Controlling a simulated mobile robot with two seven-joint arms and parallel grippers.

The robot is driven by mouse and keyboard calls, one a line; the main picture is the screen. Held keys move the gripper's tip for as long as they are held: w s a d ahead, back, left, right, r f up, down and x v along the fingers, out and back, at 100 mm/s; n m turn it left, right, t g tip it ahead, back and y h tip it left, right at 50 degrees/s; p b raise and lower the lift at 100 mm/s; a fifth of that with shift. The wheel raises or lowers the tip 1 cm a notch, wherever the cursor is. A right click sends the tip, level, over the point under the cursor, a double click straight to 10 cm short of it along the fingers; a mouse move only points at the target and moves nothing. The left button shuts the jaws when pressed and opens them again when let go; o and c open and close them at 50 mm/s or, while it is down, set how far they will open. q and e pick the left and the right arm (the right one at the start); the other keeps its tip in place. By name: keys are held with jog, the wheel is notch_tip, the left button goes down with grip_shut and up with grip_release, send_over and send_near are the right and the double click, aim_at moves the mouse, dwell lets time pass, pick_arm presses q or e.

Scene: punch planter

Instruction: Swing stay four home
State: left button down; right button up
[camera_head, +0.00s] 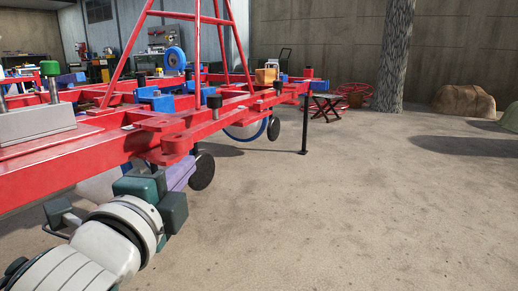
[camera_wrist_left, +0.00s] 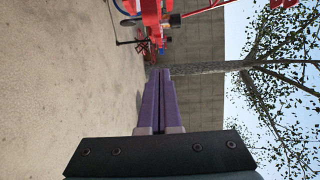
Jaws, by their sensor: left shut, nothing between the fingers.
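The red planter frame (camera_head: 225,118) runs from the left foreground toward the back. Flat red linkage plates (camera_head: 178,140) stick out from its near side. I cannot tell which part is stay four. My left gripper (camera_head: 188,165) is just below and in front of these plates, its purple fingers partly hidden by my teal wrist. In the left wrist view the purple fingers (camera_wrist_left: 159,73) are shut together and empty, pointing toward a red part of the frame (camera_wrist_left: 151,15) that is some way off. My right gripper is not in view.
A black support leg (camera_head: 304,130) stands below the frame's far end. Dark wheels (camera_head: 202,171) hang under the frame. A tree trunk (camera_head: 394,55) and a boulder (camera_head: 464,101) stand at the back right. The sandy ground (camera_head: 400,210) at right is clear.

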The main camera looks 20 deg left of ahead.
aim_at(169, 142)
pick_arm(q)
jog(key=w+a, duration=0.1)
jog(key=w, duration=0.1)
jog(key=w+a+b, duration=0.1)
jog(key=w+a, duration=0.1)
jog(key=w, duration=0.1)
jog(key=w+a+b, duration=0.1)
jog(key=w+a, duration=0.1)
jog(key=w, duration=0.1)
jog(key=shift+a, duration=0.75)
jog(key=a, duration=0.4)
jog(key=shift+s+a+r+p, duration=0.1)
jog(key=shift+s+p, duration=0.15)
jog(key=shift+p, duration=0.15)
